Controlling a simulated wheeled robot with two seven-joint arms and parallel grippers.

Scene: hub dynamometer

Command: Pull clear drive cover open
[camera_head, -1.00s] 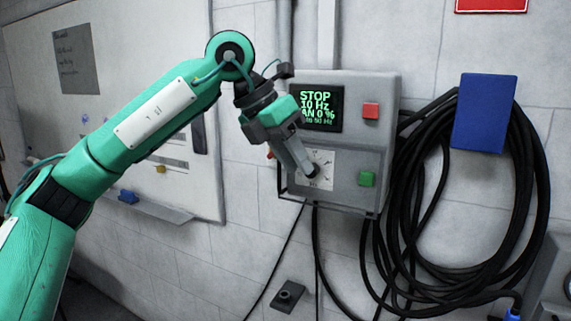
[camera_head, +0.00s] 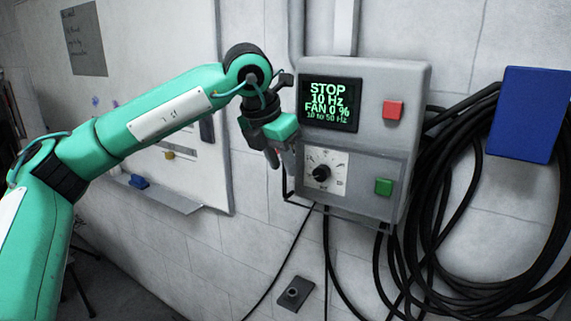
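The grey drive box (camera_head: 415,95) hangs on the wall. Its screen (camera_head: 329,104) reads STOP, 10 Hz, FAN 0 %. Below is a dial (camera_head: 321,172) on a white plate, its black knob in plain view. My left gripper (camera_head: 274,158) is just left of the box, pointing down, apart from the dial. Its fingers are seen nearly edge-on, so their gap is unclear. My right gripper is not in view.
A red button (camera_head: 393,110) and a green button (camera_head: 384,187) are on the box's right side. Black cables (camera_head: 440,190) hang coiled at the right, near a blue panel (camera_head: 527,115). A whiteboard (camera_head: 200,40) is at the left. A small wall fitting (camera_head: 294,294) sits below.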

